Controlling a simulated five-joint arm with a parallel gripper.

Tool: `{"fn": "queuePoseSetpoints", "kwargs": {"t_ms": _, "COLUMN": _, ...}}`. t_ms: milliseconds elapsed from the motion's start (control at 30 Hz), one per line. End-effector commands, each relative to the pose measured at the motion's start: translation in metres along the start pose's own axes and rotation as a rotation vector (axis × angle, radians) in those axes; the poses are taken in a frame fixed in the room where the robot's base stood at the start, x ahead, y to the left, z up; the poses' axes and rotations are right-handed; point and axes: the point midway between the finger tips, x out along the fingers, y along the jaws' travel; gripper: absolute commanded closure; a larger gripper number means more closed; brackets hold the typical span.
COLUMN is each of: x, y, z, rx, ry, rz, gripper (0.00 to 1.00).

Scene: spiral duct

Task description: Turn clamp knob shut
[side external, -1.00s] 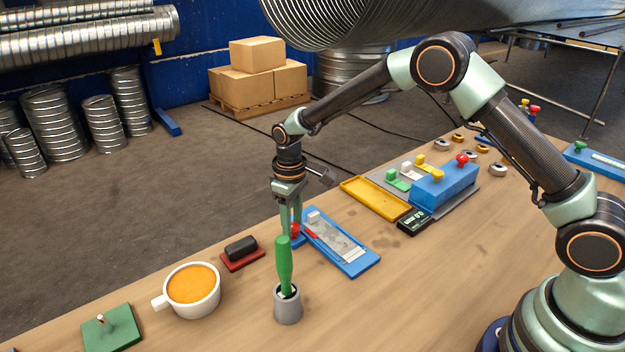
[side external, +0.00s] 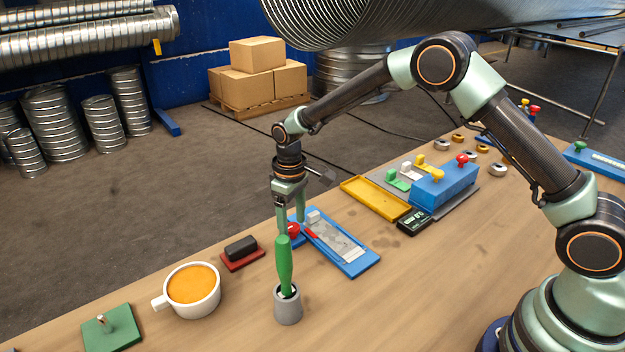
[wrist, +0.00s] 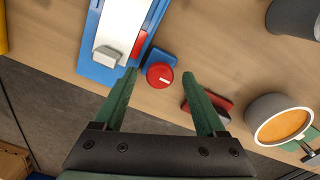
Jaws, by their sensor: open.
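The red round clamp knob (side external: 293,230) has a white line on its top and sits by the end of the blue clamp plate (side external: 352,262). In the wrist view the knob (wrist: 160,76) lies between my two fingertips, with its white line pointing slightly down to the right. My gripper (side external: 291,224) points down over the knob with its jaws open. In the wrist view my gripper (wrist: 159,72) shows a gap on both sides of the knob. The near finger and the green handle hide part of the knob's surroundings in the side view.
A green-handled tool (side external: 285,265) stands in a grey cup (side external: 288,307) close in front. A dark block on a red base (side external: 242,252) and an orange-filled mug (side external: 193,289) stand to the left. A yellow tray (side external: 375,199) and blue block (side external: 446,188) are at right.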

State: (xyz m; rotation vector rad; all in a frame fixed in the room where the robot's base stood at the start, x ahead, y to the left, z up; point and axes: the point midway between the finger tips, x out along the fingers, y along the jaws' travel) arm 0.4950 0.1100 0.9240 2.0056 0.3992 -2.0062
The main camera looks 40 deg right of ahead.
Motion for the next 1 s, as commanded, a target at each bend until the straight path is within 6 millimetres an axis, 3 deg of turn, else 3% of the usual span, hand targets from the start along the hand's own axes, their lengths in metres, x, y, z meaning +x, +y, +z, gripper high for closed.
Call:
{"fn": "queuePoseSetpoints", "kwargs": {"t_ms": 167, "x": -0.018, "y": 0.000, "z": -0.001, "rx": 0.000, "ry": 0.004, "rz": 0.001, "gripper": 0.27}}
{"fn": "queuePoseSetpoints", "kwargs": {"t_ms": 600, "x": -0.102, "y": 0.000, "z": -0.001, "rx": 0.000, "ry": 0.003, "rz": 0.001, "gripper": 0.27}}
{"fn": "queuePoseSetpoints", "kwargs": {"t_ms": 800, "x": -0.118, "y": 0.000, "z": 0.000, "rx": 0.000, "ry": 0.001, "rz": 0.000, "gripper": 0.27}}
{"fn": "queuePoseSetpoints", "kwargs": {"t_ms": 1000, "x": -0.121, "y": 0.000, "z": 0.000, "rx": 0.000, "ry": 0.000, "rz": 0.000, "gripper": 0.27}}
